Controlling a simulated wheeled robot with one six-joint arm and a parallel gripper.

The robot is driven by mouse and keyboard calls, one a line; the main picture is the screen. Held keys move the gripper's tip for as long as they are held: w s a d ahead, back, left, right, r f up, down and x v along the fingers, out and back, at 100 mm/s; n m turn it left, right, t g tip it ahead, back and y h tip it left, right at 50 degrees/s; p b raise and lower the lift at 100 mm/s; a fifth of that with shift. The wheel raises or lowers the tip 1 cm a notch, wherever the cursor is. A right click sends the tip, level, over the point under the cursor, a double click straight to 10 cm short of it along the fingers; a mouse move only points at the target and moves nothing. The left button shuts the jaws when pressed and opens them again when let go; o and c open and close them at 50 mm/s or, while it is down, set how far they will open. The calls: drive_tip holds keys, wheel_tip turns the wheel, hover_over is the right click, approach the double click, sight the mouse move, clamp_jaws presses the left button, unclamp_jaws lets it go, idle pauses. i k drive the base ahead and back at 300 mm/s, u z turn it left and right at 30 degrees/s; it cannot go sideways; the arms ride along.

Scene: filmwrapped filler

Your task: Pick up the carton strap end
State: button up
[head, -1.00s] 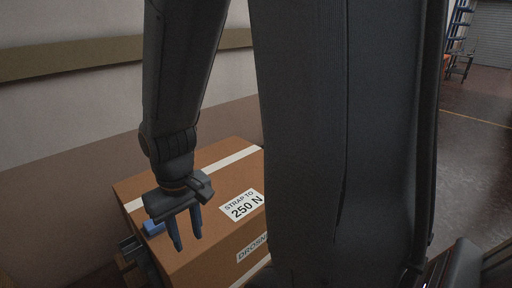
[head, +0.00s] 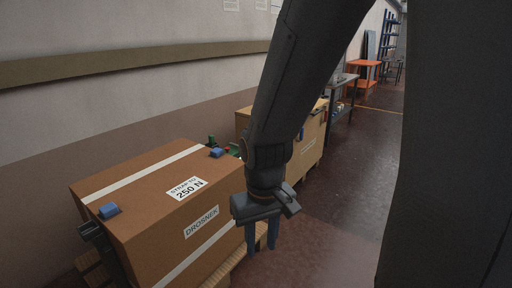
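A brown carton (head: 150,205) stands at the lower left. It has a "STRAP TO 250 N" label (head: 187,188) on top and a "DROSNEK" label on its front. A white band (head: 143,174) crosses the top, and another crosses the front face. Blue pieces sit at two top edges, one at the left (head: 109,211) and one at the far right (head: 217,153). I cannot make out a loose strap end for certain. My gripper (head: 262,248) points down beside the carton's right end in the picture, its two blue fingers apart with nothing visible between them.
The carton stands on a wooden pallet (head: 236,266). A dark device (head: 92,233) is at its left end. Behind is a tan crate (head: 312,152), then a grey bench (head: 343,82) and an orange table (head: 364,70). A wall runs along the left. Open floor (head: 350,190) lies right.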

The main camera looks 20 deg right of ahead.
sight(210, 138)
drive_tip(key=z, duration=0.65)
drive_tip(key=i, duration=1.35)
drive_tip(key=z, duration=0.15)
drive_tip(key=k, duration=0.35)
drive_tip(key=z, duration=0.25)
drive_tip(key=i, duration=0.9)
